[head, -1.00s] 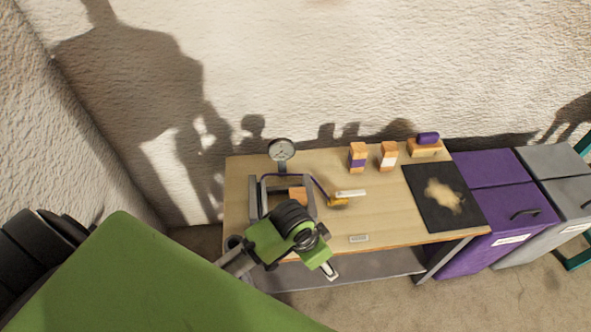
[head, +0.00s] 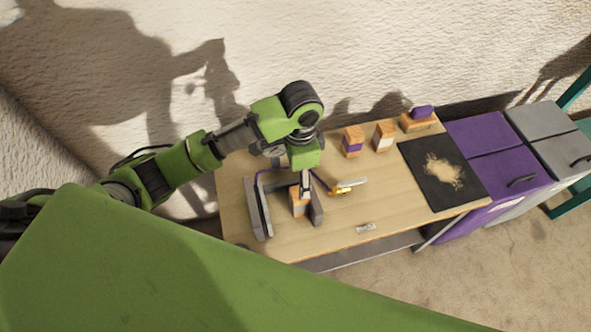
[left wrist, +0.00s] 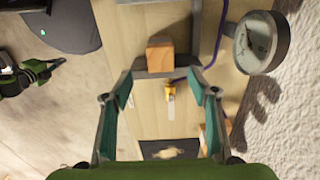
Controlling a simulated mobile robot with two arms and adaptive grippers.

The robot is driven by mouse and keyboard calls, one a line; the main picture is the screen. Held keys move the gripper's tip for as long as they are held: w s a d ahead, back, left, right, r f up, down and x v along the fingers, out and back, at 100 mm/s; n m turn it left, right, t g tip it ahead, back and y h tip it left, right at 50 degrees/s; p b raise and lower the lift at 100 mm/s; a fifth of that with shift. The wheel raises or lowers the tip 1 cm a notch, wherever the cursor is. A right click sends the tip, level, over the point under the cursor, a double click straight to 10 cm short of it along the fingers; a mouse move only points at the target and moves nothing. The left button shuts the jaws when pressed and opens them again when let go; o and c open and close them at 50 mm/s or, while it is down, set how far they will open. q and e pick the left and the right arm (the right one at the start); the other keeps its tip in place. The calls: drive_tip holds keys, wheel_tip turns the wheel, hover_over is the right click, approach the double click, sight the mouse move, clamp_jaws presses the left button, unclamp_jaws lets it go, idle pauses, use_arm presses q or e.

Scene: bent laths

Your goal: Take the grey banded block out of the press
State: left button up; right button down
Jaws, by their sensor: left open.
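The wooden block (head: 297,207) sits inside the grey press frame (head: 257,210) at the left of the bench. My gripper covers part of it, and I cannot clearly make out its grey band. In the left wrist view the block (left wrist: 160,54) shows as a plain orange-brown face by the press bar (left wrist: 165,72). My left gripper (head: 304,191) points down over the press, close to the block. In the left wrist view its fingers (left wrist: 159,84) are spread wide with nothing between them. My right gripper is not in view.
A dial gauge (left wrist: 257,42) stands beside the press. A yellow-handled tool (head: 342,189) lies right of it, near a purple cord (left wrist: 216,38). Purple-banded (head: 352,142) and white-banded (head: 384,137) blocks stand behind. A black mat (head: 417,170) lies right. The bench's front middle is mostly clear.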

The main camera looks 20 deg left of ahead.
sight(299, 201)
use_arm(q)
drive_tip(key=shift+d, duration=0.1)
drive_tip(key=shift+f, duration=0.25)
wheel_tip(299, 201, down, 7)
drive_tip(key=shift+r, duration=0.1)
wheel_tip(299, 201, down, 6)
drive_tip(key=shift+r, duration=0.25)
drive_tip(key=shift+f, duration=0.55)
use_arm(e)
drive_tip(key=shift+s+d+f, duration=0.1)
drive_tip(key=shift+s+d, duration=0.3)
use_arm(q)
drive_tip(key=c, duration=1.3)
